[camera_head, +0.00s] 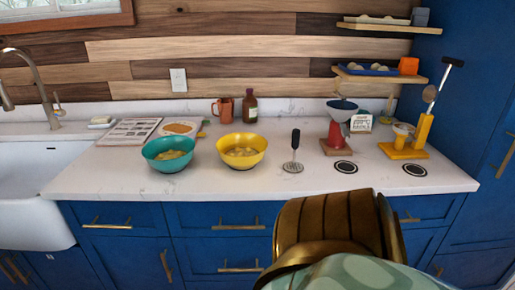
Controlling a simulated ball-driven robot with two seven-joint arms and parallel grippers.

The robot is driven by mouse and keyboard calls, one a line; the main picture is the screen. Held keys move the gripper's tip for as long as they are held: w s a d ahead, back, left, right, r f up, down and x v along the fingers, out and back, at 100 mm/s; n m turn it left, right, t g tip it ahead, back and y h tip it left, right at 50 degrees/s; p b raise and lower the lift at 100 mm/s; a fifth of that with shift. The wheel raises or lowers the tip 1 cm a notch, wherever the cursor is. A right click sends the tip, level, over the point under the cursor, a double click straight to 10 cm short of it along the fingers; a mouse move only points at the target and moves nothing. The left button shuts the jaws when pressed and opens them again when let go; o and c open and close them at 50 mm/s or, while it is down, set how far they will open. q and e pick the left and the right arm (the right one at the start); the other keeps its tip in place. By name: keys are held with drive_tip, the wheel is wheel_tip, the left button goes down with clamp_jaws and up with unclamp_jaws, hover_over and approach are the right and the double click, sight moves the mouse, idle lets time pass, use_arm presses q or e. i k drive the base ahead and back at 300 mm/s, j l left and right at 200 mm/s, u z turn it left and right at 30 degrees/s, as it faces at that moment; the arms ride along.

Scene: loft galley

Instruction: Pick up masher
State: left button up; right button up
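A masher (294,152) with a black handle and a round, pale slotted or wire head stands upright on the white counter, right of the yellow bowl. Nothing is touching it. A second long tool with a black T-shaped handle (453,63) and a round disc leans at the yellow stand on the right; I cannot tell exactly what it is. Neither of my grippers shows in the head view.
A teal bowl (168,154) and a yellow bowl (242,151), both with yellowish contents, stand left of the masher. Right of it are a red stand with a dark funnel (341,111), dark round discs (346,167) and a yellow stand (404,151). The sink (30,195) is far left.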

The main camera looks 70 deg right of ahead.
sight(294, 166)
drive_tip(key=z, duration=1.9)
